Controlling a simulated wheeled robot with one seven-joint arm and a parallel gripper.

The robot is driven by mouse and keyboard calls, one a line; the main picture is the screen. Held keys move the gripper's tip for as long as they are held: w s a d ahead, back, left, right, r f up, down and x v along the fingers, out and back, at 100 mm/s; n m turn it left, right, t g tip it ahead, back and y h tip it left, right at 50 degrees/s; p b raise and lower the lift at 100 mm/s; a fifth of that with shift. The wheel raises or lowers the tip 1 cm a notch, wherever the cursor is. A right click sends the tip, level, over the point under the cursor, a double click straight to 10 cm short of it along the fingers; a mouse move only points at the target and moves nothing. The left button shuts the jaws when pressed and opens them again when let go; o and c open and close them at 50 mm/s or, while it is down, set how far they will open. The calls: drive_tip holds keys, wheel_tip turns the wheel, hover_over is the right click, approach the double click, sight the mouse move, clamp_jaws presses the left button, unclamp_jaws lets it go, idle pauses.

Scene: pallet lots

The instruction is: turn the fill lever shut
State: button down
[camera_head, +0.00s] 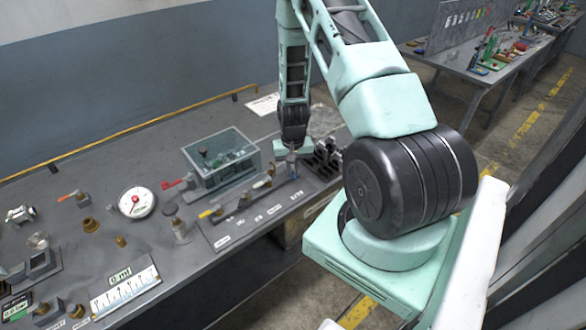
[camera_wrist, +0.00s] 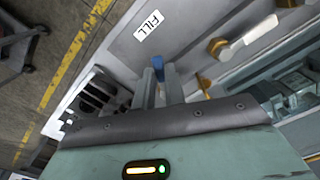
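The fill lever (camera_wrist: 158,62) shows in the wrist view as a blue handle beside the white FILL label (camera_wrist: 149,25). My gripper (camera_wrist: 160,72) has its two grey fingers close on either side of the blue handle, with little gap, and looks shut on it. The fingers hide the lower part of the handle. In the head view my gripper (camera_head: 292,155) reaches down to the right end of the labelled valve panel (camera_head: 230,232); the lever there is mostly hidden.
Behind the panel is a clear bin (camera_head: 222,170); black slotted blocks (camera_head: 328,157) stand to the right. A gauge (camera_head: 137,203) sits at left.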

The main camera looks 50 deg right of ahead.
drive_tip(key=shift+w, duration=0.1)
drive_tip(key=m, duration=0.1)
drive_tip(key=m+b, duration=0.1)
drive_tip(key=shift+w+a+f+m+b, duration=0.1)
drive_tip(key=shift+w+a+m+b, duration=0.2)
drive_tip(key=shift+w+a+m, duration=0.1)
drive_tip(key=m, duration=0.2)
drive_tip(key=w+m+b, duration=0.1)
drive_tip(key=shift+a+m, duration=0.2)
drive_tip(key=shift+m, duration=0.2)
drive_tip(key=m, duration=0.1)
drive_tip(key=w+m, duration=0.1)
drive_tip(key=m, duration=0.1)
drive_tip(key=shift+w+m, duration=0.35)
drive_tip(key=shift+m, duration=0.85)
drive_tip(key=shift+w, duration=0.1)
drive_tip(key=c, duration=1.5)
unclamp_jaws()
drive_tip(key=shift+o, duration=0.2)
